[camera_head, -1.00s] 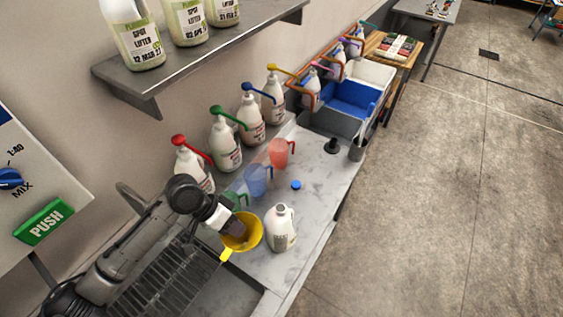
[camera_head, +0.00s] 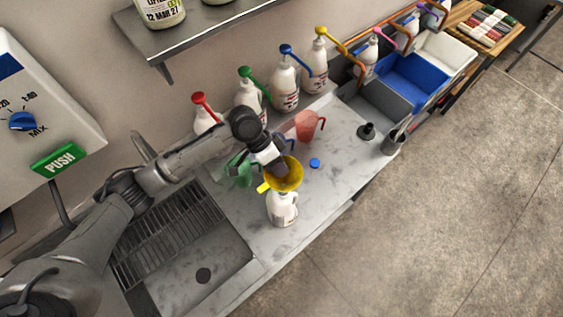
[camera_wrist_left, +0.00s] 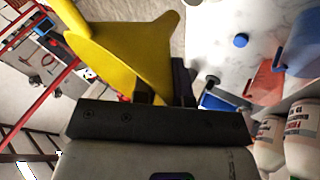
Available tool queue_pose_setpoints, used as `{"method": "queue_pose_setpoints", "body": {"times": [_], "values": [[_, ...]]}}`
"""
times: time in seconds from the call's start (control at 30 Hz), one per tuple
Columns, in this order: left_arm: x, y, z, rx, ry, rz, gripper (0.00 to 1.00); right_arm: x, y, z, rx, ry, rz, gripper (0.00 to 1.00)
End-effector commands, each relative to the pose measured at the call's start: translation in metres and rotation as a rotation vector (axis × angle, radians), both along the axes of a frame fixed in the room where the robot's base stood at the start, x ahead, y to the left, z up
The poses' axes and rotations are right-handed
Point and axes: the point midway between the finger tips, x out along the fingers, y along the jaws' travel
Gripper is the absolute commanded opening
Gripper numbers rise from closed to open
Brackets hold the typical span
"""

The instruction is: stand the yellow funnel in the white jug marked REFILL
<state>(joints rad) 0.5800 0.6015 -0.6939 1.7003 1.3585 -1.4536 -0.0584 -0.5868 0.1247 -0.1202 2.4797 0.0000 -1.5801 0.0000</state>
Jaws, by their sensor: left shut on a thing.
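The yellow funnel (camera_head: 287,178) is held by my left gripper (camera_head: 272,170), which is shut on it. The funnel also fills the upper left of the left wrist view (camera_wrist_left: 125,50), with the dark jaws (camera_wrist_left: 165,92) against it. The white jug (camera_head: 283,209) stands upright on the counter directly below the funnel in the head view. The funnel hides the jug's mouth, so I cannot tell whether the spout is above it or inside it. The jug's marking is too small to read. My right gripper is not in view.
Green (camera_head: 238,170) and red (camera_head: 308,126) measuring jugs stand behind, with a blue one partly hidden by my arm. A blue cap (camera_head: 314,163) lies right of the funnel. Pump bottles (camera_head: 285,85) line the wall. A sink (camera_head: 205,270) is front left.

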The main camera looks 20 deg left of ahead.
Motion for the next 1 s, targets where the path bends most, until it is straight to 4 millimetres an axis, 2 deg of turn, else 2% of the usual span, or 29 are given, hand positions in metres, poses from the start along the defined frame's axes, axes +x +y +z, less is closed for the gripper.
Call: {"method": "queue_pose_setpoints", "body": {"times": [0.8, 1.0], "values": [[0.0, 0.0, -0.039, 0.0, -0.001, 0.001, 0.0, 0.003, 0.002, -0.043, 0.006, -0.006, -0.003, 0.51], [0.0, 0.0, -0.048, 0.001, -0.001, 0.0, 0.0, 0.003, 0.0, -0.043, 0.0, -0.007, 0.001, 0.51]]}}
